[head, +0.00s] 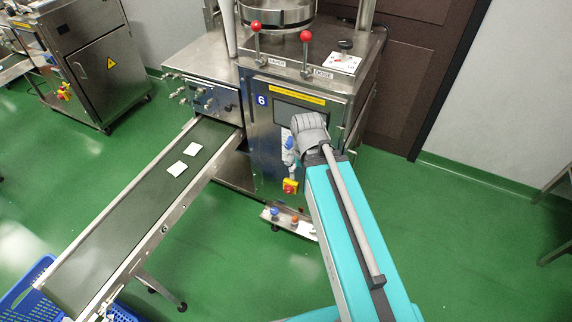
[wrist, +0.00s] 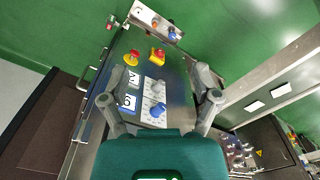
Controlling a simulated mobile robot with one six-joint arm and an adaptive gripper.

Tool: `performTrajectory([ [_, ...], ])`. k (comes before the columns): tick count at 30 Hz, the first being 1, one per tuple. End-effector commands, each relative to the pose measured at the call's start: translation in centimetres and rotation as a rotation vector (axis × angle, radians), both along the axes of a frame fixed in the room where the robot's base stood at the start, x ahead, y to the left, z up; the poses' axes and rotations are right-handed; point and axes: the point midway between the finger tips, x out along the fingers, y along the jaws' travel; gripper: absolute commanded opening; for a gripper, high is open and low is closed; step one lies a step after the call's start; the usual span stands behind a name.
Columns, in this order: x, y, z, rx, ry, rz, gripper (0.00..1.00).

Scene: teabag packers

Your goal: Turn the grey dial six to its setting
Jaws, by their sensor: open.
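The grey dial (wrist: 157,87) sits on a white plate on the machine's steel front panel. It shows in the wrist view between my gripper's two fingers, with clear space on both sides. My gripper (wrist: 159,72) is open and empty, facing the panel. I cannot tell its exact distance from the dial or where the dial's pointer stands. A blue dial (wrist: 158,110) is on a neighbouring white plate, closer to my palm in the picture. In the head view my arm and gripper hide part of the panel, and the blue dial (head: 289,143) shows left of them.
A red emergency button (wrist: 132,57) and a red-and-yellow switch (wrist: 158,55) are close by on the panel. A conveyor (head: 130,215) carries two white packets (head: 192,148) at the left. Two red-knobbed levers (head: 256,40) stand on top. A low pedal bar (head: 290,219) is below.

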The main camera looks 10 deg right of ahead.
Motion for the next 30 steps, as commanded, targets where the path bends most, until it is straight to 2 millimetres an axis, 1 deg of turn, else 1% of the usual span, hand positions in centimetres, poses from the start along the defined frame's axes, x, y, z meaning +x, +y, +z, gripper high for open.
performTrajectory([
  [5,0.2,-0.1,-0.8,-0.017,-0.007,0.014,0.8],
  [8,0.5,-0.3,-1.9,-0.045,-0.017,0.034,0.8],
  [14,1.6,-0.9,-4.9,-0.142,-0.05,0.107,0.8],
  [21,3.3,-1.8,-8.7,-0.293,-0.095,0.224,0.8],
  [30,5.6,-2.5,-12.7,-0.486,-0.141,0.379,0.8],
])
